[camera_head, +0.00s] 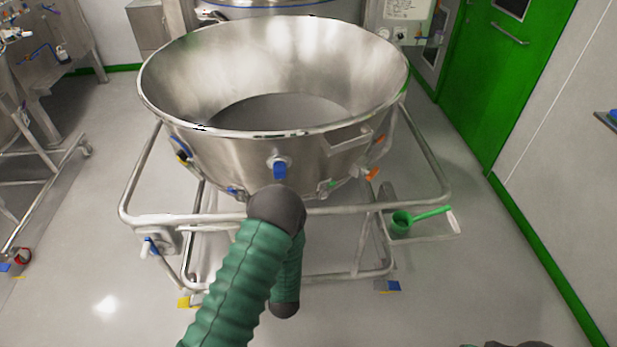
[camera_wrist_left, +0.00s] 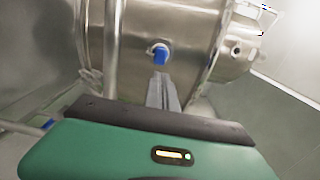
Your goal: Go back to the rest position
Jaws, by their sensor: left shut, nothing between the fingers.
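My left arm, in a green sleeve with a dark joint, rises from the bottom of the head view in front of a large steel bowl (camera_head: 230,150). My left gripper (camera_wrist_left: 160,80) shows in the left wrist view as narrow grey fingers, closed together and empty. Its tips point at the steel vessel wall (camera_wrist_left: 190,25), just below a blue-capped fitting (camera_wrist_left: 160,54). I cannot tell whether they touch it. The fingers cannot be made out in the head view. My right gripper is not in view.
The bowl stands on a tubular steel frame (camera_head: 440,170) close in front of me. A green scoop (camera_head: 402,222) lies on the frame's right side. Steel equipment (camera_head: 45,150) is at the left, a green door (camera_head: 500,80) at the right.

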